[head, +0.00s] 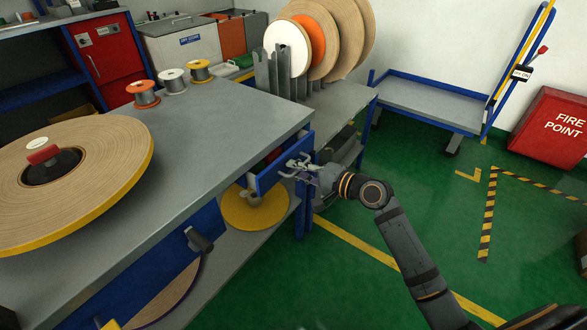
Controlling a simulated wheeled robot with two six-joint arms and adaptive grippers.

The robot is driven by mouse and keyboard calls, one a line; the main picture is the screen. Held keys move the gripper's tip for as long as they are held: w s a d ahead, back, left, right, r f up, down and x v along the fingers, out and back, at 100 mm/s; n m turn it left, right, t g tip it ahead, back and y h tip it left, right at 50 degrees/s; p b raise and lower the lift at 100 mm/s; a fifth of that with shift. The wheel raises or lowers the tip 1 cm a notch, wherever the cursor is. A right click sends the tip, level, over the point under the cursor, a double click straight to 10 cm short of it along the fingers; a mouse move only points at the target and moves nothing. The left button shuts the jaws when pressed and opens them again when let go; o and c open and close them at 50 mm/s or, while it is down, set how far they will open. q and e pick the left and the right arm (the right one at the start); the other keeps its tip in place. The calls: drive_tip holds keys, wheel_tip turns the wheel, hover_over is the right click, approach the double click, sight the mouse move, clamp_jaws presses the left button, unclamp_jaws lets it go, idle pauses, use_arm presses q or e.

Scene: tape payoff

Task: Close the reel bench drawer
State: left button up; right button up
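The reel bench (215,130) has a grey top and blue frame. Its drawer (268,181), with a blue front, stands partly pulled out under the bench's right end. A strip of its inside shows, with something red in it. My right gripper (292,166) is at the outer face of the drawer front. Its fingers look spread, one higher and one lower. Whether they touch the front or a handle I cannot tell, as the gripper covers that spot. My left gripper is not in view.
A large tape reel (110,165) lies on the bench, with several small spools behind it. A yellow disc (255,208) sits on the lower shelf below the drawer. A rack of upright reels (335,35) stands behind. Green floor (400,180) is clear to the right.

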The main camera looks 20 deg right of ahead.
sight(285, 163)
clamp_jaws()
drive_tip(key=w+a, duration=0.2)
drive_tip(key=w, duration=0.1)
drive_tip(key=shift+a+r+p, duration=0.1)
drive_tip(key=shift+a+p, duration=0.05)
drive_tip(key=shift+p, duration=0.2)
drive_tip(key=shift+w+a, duration=0.2)
drive_tip(key=shift+w, duration=0.1)
unclamp_jaws()
